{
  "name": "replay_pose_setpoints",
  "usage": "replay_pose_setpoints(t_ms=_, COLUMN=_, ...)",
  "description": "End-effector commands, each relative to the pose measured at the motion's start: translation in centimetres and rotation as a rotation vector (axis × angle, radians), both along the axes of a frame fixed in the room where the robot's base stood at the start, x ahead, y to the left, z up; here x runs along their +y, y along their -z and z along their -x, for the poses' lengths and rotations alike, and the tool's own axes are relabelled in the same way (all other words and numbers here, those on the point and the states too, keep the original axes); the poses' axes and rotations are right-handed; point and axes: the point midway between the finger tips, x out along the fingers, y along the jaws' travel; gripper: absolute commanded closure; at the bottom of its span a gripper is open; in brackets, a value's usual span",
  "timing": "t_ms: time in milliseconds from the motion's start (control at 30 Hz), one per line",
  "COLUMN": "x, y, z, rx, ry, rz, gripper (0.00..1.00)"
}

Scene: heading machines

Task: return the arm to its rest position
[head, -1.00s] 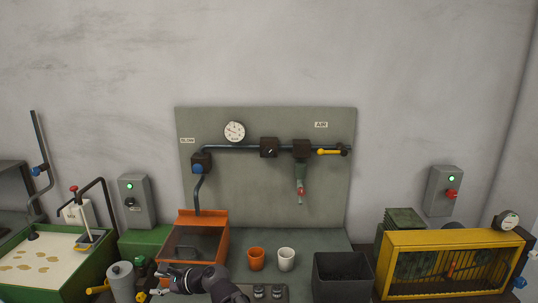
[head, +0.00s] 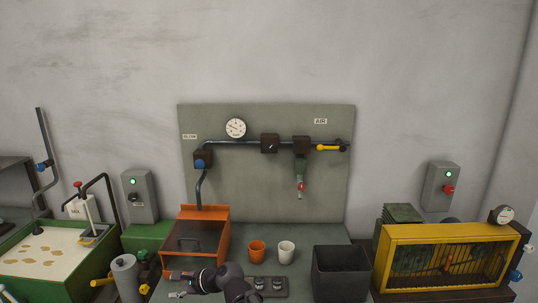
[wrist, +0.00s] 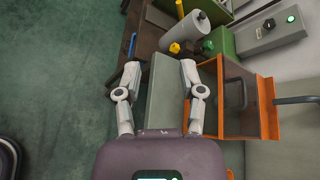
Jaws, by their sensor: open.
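My gripper (head: 178,284) is low in the head view, in front of the orange box, with my dark arm links beside it at the bottom edge. In the wrist view my gripper (wrist: 159,72) has its two grey fingers spread apart. Nothing is held between them. Beyond and below the fingers is a grey-green bench surface (wrist: 165,95). The orange box (wrist: 230,95) with a dark clear lid stands just right of the right finger; it also shows in the head view (head: 195,240).
An orange cup (head: 257,252) and a white cup (head: 286,252) stand right of my arm. A dark open bin (head: 341,285) and a yellow guarded machine (head: 450,232) are further right. A grey cylinder (wrist: 190,27) lies ahead in the wrist view.

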Motion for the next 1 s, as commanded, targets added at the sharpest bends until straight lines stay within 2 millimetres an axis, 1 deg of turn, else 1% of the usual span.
replay_pose_setpoints(t_ms=33, x=-0.8, y=0.7, z=-0.1, rx=-0.022, ry=-0.008, rz=0.024, gripper=0.49)
replay_pose_setpoints(t_ms=167, x=-3.3, y=2.4, z=-0.5, rx=-0.097, ry=-0.047, rz=0.109, gripper=0.49)
replay_pose_setpoints(t_ms=267, x=-5.8, y=4.0, z=-0.8, rx=-0.163, ry=-0.086, rz=0.190, gripper=0.49)
replay_pose_setpoints(t_ms=367, x=-9.3, y=6.2, z=-1.0, rx=-0.243, ry=-0.146, rz=0.302, gripper=0.49)
replay_pose_setpoints(t_ms=400, x=-11.0, y=7.2, z=-1.2, rx=-0.278, ry=-0.175, rz=0.356, gripper=0.49)
replay_pose_setpoints(t_ms=467, x=-13.6, y=8.7, z=-1.2, rx=-0.322, ry=-0.225, rz=0.436, gripper=0.49)
replay_pose_setpoints(t_ms=500, x=-15.3, y=9.6, z=-1.2, rx=-0.350, ry=-0.260, rz=0.489, gripper=0.49)
replay_pose_setpoints(t_ms=567, x=-17.9, y=11.0, z=-1.1, rx=-0.383, ry=-0.314, rz=0.566, gripper=0.49)
replay_pose_setpoints(t_ms=600, x=-19.7, y=11.9, z=-0.9, rx=-0.403, ry=-0.352, rz=0.617, gripper=0.49)
replay_pose_setpoints(t_ms=667, x=-22.4, y=13.1, z=-0.7, rx=-0.425, ry=-0.412, rz=0.690, gripper=0.49)
replay_pose_setpoints(t_ms=700, x=-24.2, y=13.9, z=-0.4, rx=-0.438, ry=-0.453, rz=0.738, gripper=0.49)
replay_pose_setpoints(t_ms=867, x=-31.5, y=16.7, z=1.0, rx=-0.454, ry=-0.632, rz=0.911, gripper=0.49)
replay_pose_setpoints(t_ms=900, x=-33.3, y=17.3, z=1.5, rx=-0.450, ry=-0.676, rz=0.948, gripper=0.49)
replay_pose_setpoints(t_ms=1000, x=-37.2, y=18.5, z=2.7, rx=-0.433, ry=-0.785, rz=1.024, gripper=0.49)
